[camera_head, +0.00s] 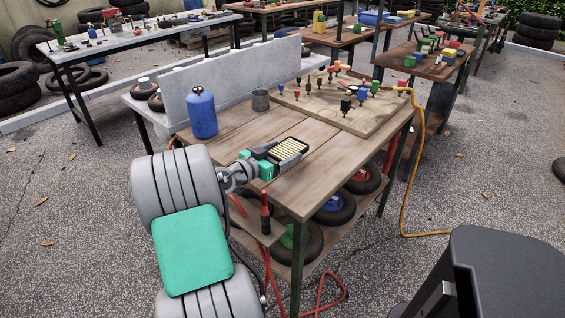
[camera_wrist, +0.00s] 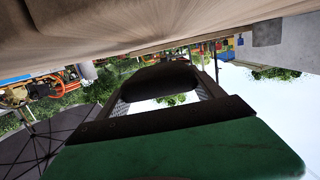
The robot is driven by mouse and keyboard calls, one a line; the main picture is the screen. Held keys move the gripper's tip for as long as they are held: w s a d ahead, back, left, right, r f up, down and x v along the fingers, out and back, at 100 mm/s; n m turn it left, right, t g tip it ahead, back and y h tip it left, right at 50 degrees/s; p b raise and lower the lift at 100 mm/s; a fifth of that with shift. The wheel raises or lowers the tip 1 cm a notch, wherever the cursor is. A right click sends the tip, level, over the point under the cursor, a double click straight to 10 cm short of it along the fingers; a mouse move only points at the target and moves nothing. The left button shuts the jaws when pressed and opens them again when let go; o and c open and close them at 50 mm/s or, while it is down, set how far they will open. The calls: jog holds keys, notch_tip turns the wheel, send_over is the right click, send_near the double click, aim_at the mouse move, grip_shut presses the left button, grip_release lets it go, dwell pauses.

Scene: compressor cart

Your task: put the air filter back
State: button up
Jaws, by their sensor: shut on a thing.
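My gripper (camera_head: 293,147), with dark fingers and a green body, extends over the left part of the wooden table in the head view. It is shut on the air filter (camera_head: 286,150), which shows pale yellowish pleats in a dark frame. The filter appears held just above the tabletop, but the exact gap cannot be told. In the wrist view the green gripper body (camera_wrist: 190,150) fills the bottom. A dark rounded bar (camera_wrist: 160,77) spans between the fingers; I cannot tell if it is the filter. No filter housing can be made out.
A black box-like object (camera_head: 510,270) is at lower right.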

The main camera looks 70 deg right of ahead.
jog(key=shift+w+d+f, duration=0.1)
jog(key=shift+d+f, duration=0.05)
jog(key=shift+f, duration=0.8)
jog(key=shift+d+f, duration=0.1)
jog(key=shift+f, duration=0.8)
jog(key=shift+f+b, duration=0.2)
jog(key=shift+b, duration=0.2)
jog(key=o, duration=1.6)
jog(key=shift+r, duration=0.15)
